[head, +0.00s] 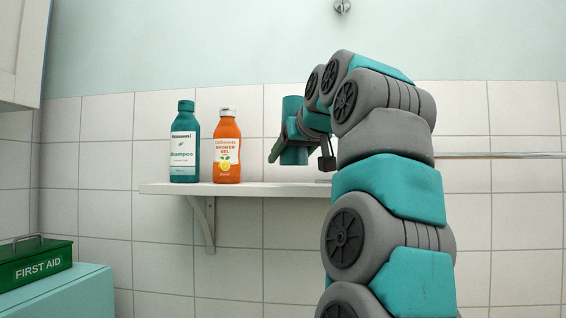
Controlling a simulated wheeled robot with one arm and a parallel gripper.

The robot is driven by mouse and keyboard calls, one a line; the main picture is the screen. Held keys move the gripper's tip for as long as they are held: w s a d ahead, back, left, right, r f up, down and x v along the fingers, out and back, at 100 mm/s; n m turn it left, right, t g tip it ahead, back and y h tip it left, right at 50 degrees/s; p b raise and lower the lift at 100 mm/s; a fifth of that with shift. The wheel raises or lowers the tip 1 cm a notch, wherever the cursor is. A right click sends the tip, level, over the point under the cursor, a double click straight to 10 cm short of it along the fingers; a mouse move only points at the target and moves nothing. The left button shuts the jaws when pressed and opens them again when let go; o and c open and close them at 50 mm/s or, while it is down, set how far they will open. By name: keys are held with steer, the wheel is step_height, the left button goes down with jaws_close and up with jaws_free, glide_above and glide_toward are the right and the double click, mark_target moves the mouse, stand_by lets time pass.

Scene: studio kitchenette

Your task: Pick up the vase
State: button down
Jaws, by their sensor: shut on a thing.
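The vase (293,155) looks like a plain teal upright cylinder in the head view, in front of the tiled wall and above the shelf's right part. My gripper (290,134) is shut on it around its middle, coming from the right. A strip of wall shows between the vase's lower end and the shelf top, so it appears clear of the shelf. Part of the vase's middle is hidden by my gripper, and the teal of both is hard to separate.
The white shelf (262,189) carries a teal shampoo bottle (185,150) and an orange shower gel bottle (227,152), left of my gripper. A green first aid box (37,262) sits on a teal cabinet (62,295) at lower left. My arm hides the shelf's right end.

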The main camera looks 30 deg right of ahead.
mark_target(302, 159)
steer(key=shift+s+a+r+b, duration=0.1)
steer(key=shift+s+r+b, duration=0.05)
steer(key=shift+s, duration=1.5)
steer(key=shift+s+a+r+b, duration=0.1)
steer(key=shift+s+r+b, duration=0.1)
steer(key=shift+s, duration=1.4)
steer(key=shift+s+a+r+b, duration=0.1)
steer(key=shift+s+r+b, duration=0.05)
steer(key=shift+s, duration=1.5)
steer(key=shift+s, duration=0.1)
